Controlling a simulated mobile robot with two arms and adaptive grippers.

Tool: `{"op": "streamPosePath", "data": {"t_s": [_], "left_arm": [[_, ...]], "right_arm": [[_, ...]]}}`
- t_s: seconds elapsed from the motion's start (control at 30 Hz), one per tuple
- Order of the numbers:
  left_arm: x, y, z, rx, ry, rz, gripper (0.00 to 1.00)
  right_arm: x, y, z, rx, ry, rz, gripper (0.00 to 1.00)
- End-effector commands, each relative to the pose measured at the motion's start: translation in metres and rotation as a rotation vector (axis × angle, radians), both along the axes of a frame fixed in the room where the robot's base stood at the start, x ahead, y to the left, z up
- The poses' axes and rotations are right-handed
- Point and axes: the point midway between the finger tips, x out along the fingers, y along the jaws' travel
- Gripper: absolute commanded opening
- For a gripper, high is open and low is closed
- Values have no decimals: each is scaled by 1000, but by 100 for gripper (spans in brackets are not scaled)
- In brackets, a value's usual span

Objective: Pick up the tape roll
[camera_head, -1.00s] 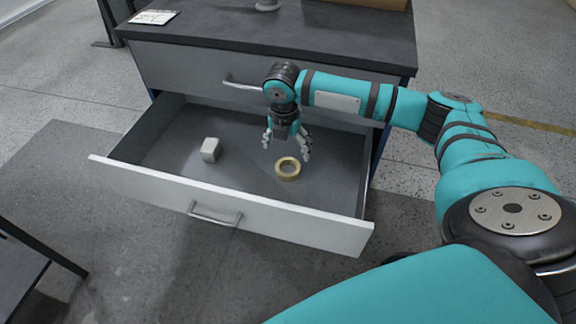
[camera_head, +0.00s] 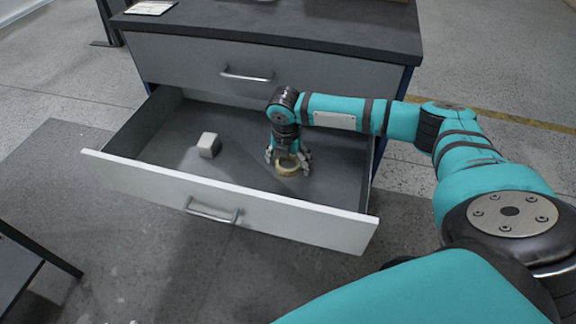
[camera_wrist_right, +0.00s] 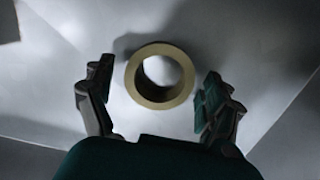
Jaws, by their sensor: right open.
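The tan tape roll (camera_head: 287,168) lies flat on the floor of the open lower drawer (camera_head: 230,199). It also shows in the right wrist view (camera_wrist_right: 160,97), with its hole facing the camera. My right gripper (camera_head: 288,162) points down into the drawer at the roll. In the wrist view its open fingers (camera_wrist_right: 158,98) stand on either side of the roll, with a gap on both sides. The gripper partly hides the roll's far side in the head view. My left gripper is not in view.
A small white block (camera_head: 208,145) sits in the drawer left of the roll. The upper drawer (camera_head: 200,62) is closed above, under the dark cabinet top (camera_head: 290,27). The drawer's front panel and side walls surround the gripper. Floor between block and roll is clear.

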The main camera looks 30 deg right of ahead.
Motion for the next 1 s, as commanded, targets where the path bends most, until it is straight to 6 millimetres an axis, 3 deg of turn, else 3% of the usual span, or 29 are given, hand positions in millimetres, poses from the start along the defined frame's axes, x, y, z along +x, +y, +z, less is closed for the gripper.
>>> {"op": "streamPosePath", "data": {"t_s": [0.23, 0.7, 1.0], "left_arm": [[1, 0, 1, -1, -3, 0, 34], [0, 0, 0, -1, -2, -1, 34], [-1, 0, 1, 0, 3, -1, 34]], "right_arm": [[0, 0, 0, 0, 0, 0, 84], [0, 0, 0, 0, 0, 0, 26], [0, 0, 2, 0, -1, 0, 26]]}}
